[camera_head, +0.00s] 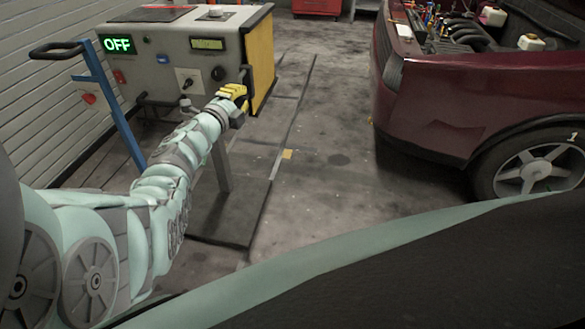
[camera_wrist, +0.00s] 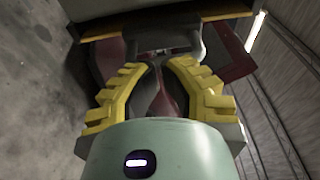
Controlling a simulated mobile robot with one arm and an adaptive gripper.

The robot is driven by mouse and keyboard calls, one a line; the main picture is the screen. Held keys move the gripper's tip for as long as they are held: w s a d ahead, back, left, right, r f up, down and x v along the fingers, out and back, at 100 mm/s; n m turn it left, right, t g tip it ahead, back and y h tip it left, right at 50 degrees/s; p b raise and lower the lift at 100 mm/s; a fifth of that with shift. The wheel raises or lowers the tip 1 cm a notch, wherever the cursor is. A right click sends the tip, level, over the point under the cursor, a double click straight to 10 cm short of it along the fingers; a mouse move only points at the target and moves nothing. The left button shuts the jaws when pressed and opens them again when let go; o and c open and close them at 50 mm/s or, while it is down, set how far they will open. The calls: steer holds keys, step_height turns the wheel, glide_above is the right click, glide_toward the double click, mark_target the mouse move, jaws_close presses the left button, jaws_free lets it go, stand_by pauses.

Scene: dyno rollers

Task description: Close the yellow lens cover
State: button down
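The yellow cover (camera_head: 260,57) is the upright yellow panel on the right side of the grey machine. A dark handle (camera_head: 246,76) stands out near its front edge. My gripper (camera_head: 236,91), with yellow fingers, is right at this handle, beside the machine's front right corner. In the wrist view, the two yellow fingers of my gripper (camera_wrist: 161,64) curve in towards each other, with a small gap between the tips. A grey handle-like part (camera_wrist: 188,46) lies at the tips, under a yellow edge (camera_wrist: 210,21). Whether the fingers grip it is unclear.
The grey machine (camera_head: 170,50) shows a green "OFF" display (camera_head: 117,43). A blue post with a black handle (camera_head: 110,100) stands at its left. A dark red car (camera_head: 450,95) with its engine bay open is at the right.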

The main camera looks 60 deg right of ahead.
steer(key=shift+w+d+f+b, duration=0.15)
steer(key=shift+d+b, duration=0.15)
steer(key=shift+d, duration=0.2)
steer(key=shift+w+d+r+b, duration=0.15)
steer(key=shift+d+b, duration=0.1)
steer(key=shift+d, duration=0.2)
steer(key=shift+f, duration=0.1)
steer(key=shift+a, duration=0.1)
steer(key=s+a+p, duration=0.2)
steer(key=a+p, duration=0.1)
steer(key=a, duration=1)
steer(key=shift+s+a+p, duration=0.35)
steer(key=shift+p, duration=0.05)
